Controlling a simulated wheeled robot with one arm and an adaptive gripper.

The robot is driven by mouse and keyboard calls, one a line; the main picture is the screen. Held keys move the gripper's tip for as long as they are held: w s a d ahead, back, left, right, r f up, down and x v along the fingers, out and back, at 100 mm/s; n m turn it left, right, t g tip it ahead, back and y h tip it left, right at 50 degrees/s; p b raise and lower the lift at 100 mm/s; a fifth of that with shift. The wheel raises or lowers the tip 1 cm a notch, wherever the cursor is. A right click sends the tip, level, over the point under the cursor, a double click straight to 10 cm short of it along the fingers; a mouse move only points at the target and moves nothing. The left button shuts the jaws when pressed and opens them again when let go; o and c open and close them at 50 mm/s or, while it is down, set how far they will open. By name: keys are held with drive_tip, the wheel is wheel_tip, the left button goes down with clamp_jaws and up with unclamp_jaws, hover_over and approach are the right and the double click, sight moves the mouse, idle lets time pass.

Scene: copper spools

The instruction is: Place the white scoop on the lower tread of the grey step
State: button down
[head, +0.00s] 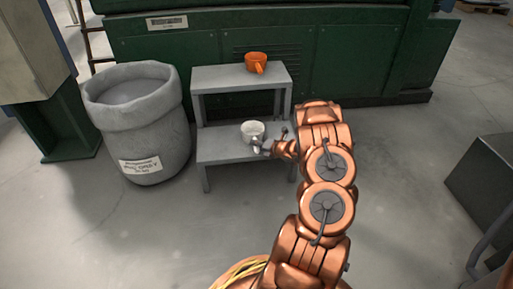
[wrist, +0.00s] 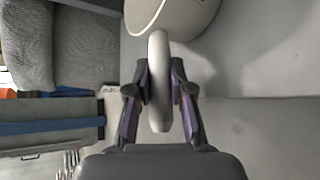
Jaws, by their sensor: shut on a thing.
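The white scoop (head: 252,131) is at the lower tread (head: 220,147) of the grey step, over its right half. I cannot tell whether its base touches the tread. My gripper (head: 262,147) reaches in from the right and is shut on the scoop's handle. In the wrist view the two fingers (wrist: 160,95) clasp the pale handle (wrist: 158,120), and part of the scoop's bowl (wrist: 185,15) shows at the top edge. The grey step also has an upper tread (head: 220,77).
An orange scoop (head: 256,62) stands on the upper tread. A large grey sack (head: 140,120) with a label stands left of the step. A green machine (head: 370,60) is behind it. A dark box (head: 487,180) is at the right. The floor between is clear.

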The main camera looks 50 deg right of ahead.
drive_tip(key=shift+f, duration=0.1)
drive_tip(key=c, duration=1)
unclamp_jaws()
drive_tip(key=shift+c, duration=0.2)
